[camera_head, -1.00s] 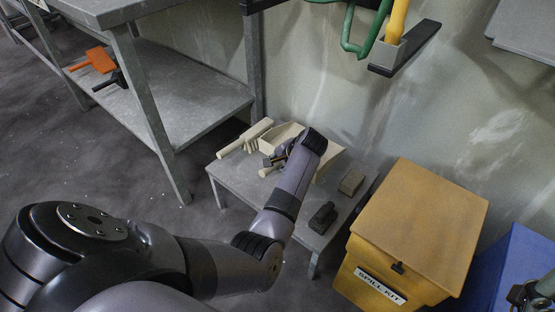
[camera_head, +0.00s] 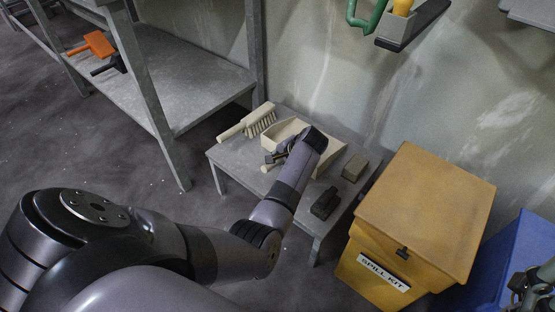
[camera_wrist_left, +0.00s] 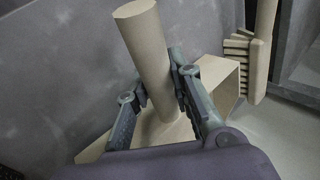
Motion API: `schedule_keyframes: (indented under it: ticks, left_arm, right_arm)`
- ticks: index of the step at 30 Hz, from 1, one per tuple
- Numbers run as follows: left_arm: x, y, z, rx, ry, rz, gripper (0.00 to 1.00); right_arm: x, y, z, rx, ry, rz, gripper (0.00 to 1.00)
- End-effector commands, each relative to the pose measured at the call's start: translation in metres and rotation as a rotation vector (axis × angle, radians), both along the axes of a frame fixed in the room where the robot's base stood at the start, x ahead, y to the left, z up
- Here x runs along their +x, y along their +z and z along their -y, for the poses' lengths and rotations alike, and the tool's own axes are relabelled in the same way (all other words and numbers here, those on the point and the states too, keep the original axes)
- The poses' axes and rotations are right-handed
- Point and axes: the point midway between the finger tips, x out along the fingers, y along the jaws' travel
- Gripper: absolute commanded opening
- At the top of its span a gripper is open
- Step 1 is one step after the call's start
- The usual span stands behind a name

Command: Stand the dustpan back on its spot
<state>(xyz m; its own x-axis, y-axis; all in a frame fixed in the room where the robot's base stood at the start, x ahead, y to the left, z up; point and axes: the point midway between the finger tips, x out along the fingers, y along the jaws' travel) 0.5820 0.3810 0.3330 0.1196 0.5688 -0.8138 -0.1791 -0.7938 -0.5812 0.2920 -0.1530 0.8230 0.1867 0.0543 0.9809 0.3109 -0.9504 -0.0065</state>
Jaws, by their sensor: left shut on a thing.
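The cream dustpan (camera_head: 331,157) is at the small grey table (camera_head: 234,168), partly hidden by my left arm in the head view. My left gripper (camera_head: 273,159) is shut on its round handle, whose free end points down-left. In the left wrist view, the handle (camera_wrist_left: 144,42) stands tilted between the two fingers of my left gripper (camera_wrist_left: 157,92), with the pan (camera_wrist_left: 222,78) behind. I cannot tell whether the pan touches the table. Part of my right gripper (camera_head: 534,283) shows at the lower right edge; its fingers are unclear.
A cream brush (camera_head: 262,119) lies on the table left of the dustpan. A dark block (camera_head: 325,203) and a tan block (camera_head: 355,167) lie right. A yellow spill kit box (camera_head: 425,215) stands beside the table. A grey shelf (camera_head: 190,85) stands left.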

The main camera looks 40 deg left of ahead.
Motion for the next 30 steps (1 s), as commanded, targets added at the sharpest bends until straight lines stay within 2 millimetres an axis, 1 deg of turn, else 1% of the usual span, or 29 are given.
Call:
schedule_keyframes:
  ticks: [5,20,21,25,30]
  left_arm:
    - [0.000,0.000,0.000,0.001,0.000,0.002,0.00]
    - [0.000,-0.010,0.000,0.001,0.001,0.001,0.00]
    - [0.000,-0.009,0.000,0.001,0.001,0.001,0.22]
    - [0.000,-0.009,0.000,0.000,0.001,0.001,0.31]
    - [0.000,-0.009,0.000,0.000,0.000,0.000,0.31]
  right_arm:
    - [0.000,0.000,0.000,0.001,0.000,0.001,0.70]
    - [0.001,-0.001,0.000,-0.001,-0.001,-0.003,0.70]
    - [0.001,-0.001,0.000,-0.001,-0.001,-0.002,0.70]
    - [0.001,0.001,0.000,-0.001,-0.002,0.004,0.70]
    - [0.001,0.002,0.000,0.000,-0.001,0.010,0.70]
